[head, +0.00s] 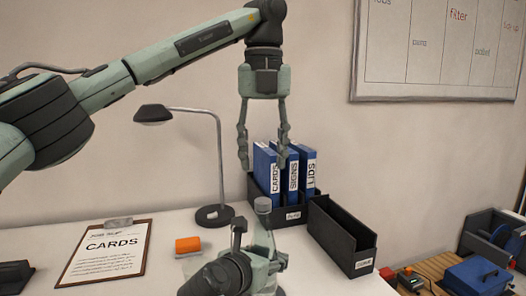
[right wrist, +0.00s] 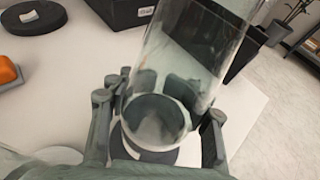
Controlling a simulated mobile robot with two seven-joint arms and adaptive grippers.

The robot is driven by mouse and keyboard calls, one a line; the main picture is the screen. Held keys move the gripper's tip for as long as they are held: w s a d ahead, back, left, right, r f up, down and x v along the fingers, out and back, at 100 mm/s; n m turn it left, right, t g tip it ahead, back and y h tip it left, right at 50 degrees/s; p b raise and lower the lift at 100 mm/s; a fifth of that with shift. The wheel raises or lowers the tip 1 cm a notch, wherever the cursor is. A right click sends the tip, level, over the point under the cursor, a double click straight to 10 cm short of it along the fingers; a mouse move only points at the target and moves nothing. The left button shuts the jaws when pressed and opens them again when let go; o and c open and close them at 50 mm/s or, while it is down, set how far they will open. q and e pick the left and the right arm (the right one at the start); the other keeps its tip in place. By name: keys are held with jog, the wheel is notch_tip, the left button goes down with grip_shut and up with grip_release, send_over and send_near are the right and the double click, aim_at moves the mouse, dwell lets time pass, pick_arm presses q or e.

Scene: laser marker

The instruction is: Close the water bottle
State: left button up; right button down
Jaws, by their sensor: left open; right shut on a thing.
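The water bottle is a clear cylinder (right wrist: 195,60) in the right wrist view, with a dark round end (right wrist: 155,122) between the fingers. My right gripper (right wrist: 160,125) is shut on it; the gripper also shows low in the head view (head: 254,240). A small grey round piece (head: 263,204), which looks like the lid, shows just above the right gripper in the head view. I cannot tell whether it is seated on the bottle. My left gripper (head: 264,160) is open and empty, fingers pointing down, above the grey piece in the picture.
Blue binders (head: 292,170) stand in a black holder behind the grippers, with an empty black box (head: 340,235) to the right. A desk lamp (head: 213,213), an orange block (head: 188,245) and a clipboard (head: 107,252) are to the left. White table (head: 165,228) between them is bare.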

aim_at(263, 200)
pick_arm(q)
jog(key=shift+r+n, duration=0.15)
jog(key=shift+n, duration=0.85)
jog(key=shift+f, duration=4.05)
jog(key=shift+c, duration=0.3)
